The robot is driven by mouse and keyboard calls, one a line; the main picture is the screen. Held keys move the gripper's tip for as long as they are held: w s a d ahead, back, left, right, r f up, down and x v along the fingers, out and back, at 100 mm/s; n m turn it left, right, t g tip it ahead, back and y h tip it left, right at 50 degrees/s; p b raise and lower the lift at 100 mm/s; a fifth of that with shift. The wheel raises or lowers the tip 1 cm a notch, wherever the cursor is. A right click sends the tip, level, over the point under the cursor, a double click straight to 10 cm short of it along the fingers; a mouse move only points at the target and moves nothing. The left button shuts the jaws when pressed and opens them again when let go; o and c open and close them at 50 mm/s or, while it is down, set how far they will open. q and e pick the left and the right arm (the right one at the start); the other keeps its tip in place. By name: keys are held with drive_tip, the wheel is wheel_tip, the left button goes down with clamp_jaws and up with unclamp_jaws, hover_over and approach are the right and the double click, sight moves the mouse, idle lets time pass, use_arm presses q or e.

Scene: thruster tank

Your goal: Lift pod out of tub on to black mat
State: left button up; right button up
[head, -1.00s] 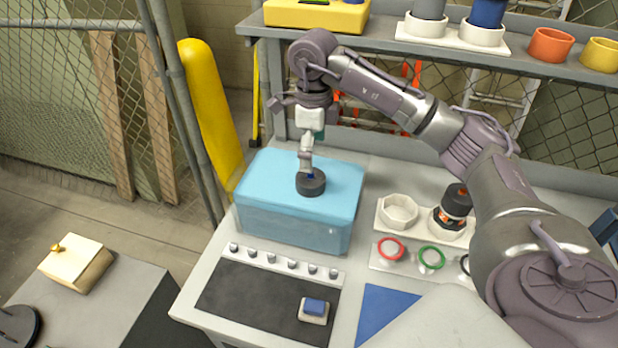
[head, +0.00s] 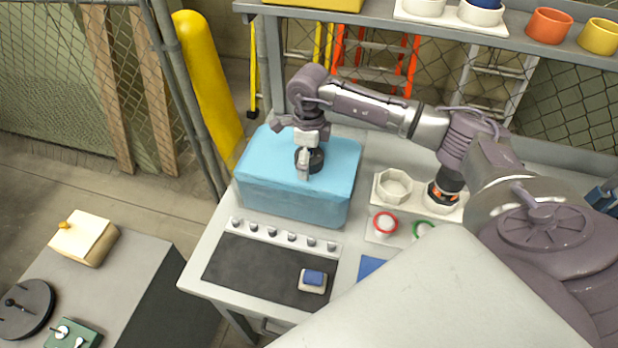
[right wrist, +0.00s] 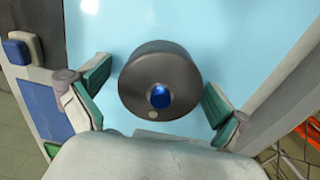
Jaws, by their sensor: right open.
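The tub (head: 290,200) is a blue, water-filled box at the back left of the bench. The pod (head: 316,160), a dark round cylinder, is in it; how deep it sits I cannot tell. In the right wrist view the pod (right wrist: 158,82) shows a dark grey end with a blue centre and a small pale dot. My right gripper (head: 305,172) is over the tub at the pod. In the right wrist view its green-padded fingers (right wrist: 155,92) stand open on either side of the pod, with gaps. The black mat (head: 255,268) lies in front of the tub. My left gripper is not in view.
A blue-and-white block (head: 313,281) lies on the mat's right part. A strip with several small knobs (head: 290,238) runs along the mat's back edge. A white octagonal holder (head: 395,186) and a dark-and-orange unit (head: 446,188) stand right of the tub. The mat's left part is clear.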

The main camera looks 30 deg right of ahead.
drive_tip(key=shift+f, duration=1.2)
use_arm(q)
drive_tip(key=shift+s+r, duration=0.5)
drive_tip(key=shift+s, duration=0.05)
use_arm(e)
drive_tip(key=c, duration=1.8)
drive_tip(key=shift+r, duration=0.1)
drive_tip(key=shift+c, duration=0.2)
drive_tip(key=shift+w+r, duration=0.1)
drive_tip(key=shift+r, duration=0.1)
wheel_tip(320, 180, up, 8)
drive_tip(key=b, duration=0.3)
drive_tip(key=shift+f, duration=0.25)
wheel_tip(320, 180, up, 3)
drive_tip(key=shift+r+p, duration=0.1)
drive_tip(key=shift+p, duration=0.2)
use_arm(q)
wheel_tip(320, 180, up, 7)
drive_tip(key=p, duration=1)
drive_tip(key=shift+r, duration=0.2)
use_arm(e)
wheel_tip(320, 180, up, 16)
